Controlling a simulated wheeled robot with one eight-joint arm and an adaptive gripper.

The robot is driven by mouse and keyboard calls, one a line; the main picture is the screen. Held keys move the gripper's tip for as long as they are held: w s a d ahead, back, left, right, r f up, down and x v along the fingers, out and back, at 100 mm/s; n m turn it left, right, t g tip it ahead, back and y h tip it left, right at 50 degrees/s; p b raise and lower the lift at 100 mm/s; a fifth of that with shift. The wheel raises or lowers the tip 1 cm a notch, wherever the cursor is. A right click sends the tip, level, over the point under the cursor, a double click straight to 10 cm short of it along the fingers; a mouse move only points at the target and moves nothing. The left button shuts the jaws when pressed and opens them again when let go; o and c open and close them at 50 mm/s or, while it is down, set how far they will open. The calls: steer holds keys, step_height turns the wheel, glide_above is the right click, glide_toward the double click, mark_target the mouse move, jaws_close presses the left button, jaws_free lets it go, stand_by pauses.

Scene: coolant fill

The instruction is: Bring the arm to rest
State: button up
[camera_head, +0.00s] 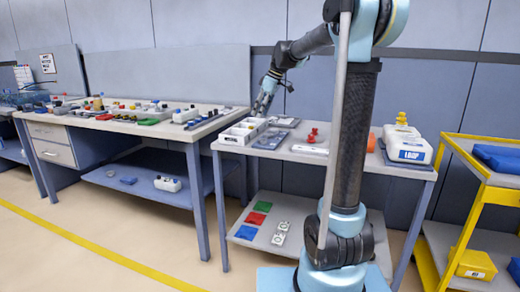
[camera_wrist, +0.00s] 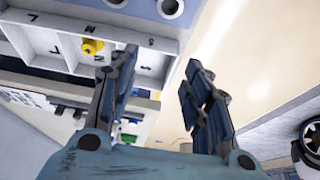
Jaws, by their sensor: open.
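My gripper (camera_head: 263,106) hangs from my bent arm over the left end of the small table (camera_head: 345,160), near a white compartment tray (camera_head: 230,137). In the wrist view my gripper (camera_wrist: 161,55) has its two dark fingers spread apart, with nothing between them. The white tray (camera_wrist: 150,62) fills the upper left of that view, and a yellow piece (camera_wrist: 92,46) sits in one of its compartments. The left finger overlaps the tray in the picture; I cannot tell how far above it the finger is.
A red knobbed part (camera_head: 312,136) and a white box marked LOOP (camera_head: 408,150) stand on the small table. A long workbench (camera_head: 205,128) with many small parts is to the left. A yellow-framed cart (camera_head: 470,160) stands at the right. Floor shows in front of the workbench.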

steer(key=s+d+f+m+h, duration=0.1)
steer(key=s+d+f+m, duration=0.3)
steer(key=s, duration=0.6)
steer(key=s+d+f+m+h, duration=0.1)
steer(key=s+d+f+m, duration=0.2)
steer(key=s+d+f, duration=0.5)
steer(key=s+d+f+m+h, duration=0.1)
steer(key=s+d+f+m, duration=0.2)
steer(key=s, duration=0.9)
steer(key=s+d+f+m+h, duration=0.1)
steer(key=s+d+f+m, duration=0.2)
steer(key=s+f, duration=0.6)
steer(key=shift+s+d+f+m+t, duration=0.3)
steer(key=shift+s+d+f+m, duration=0.1)
steer(key=shift+f, duration=0.35)
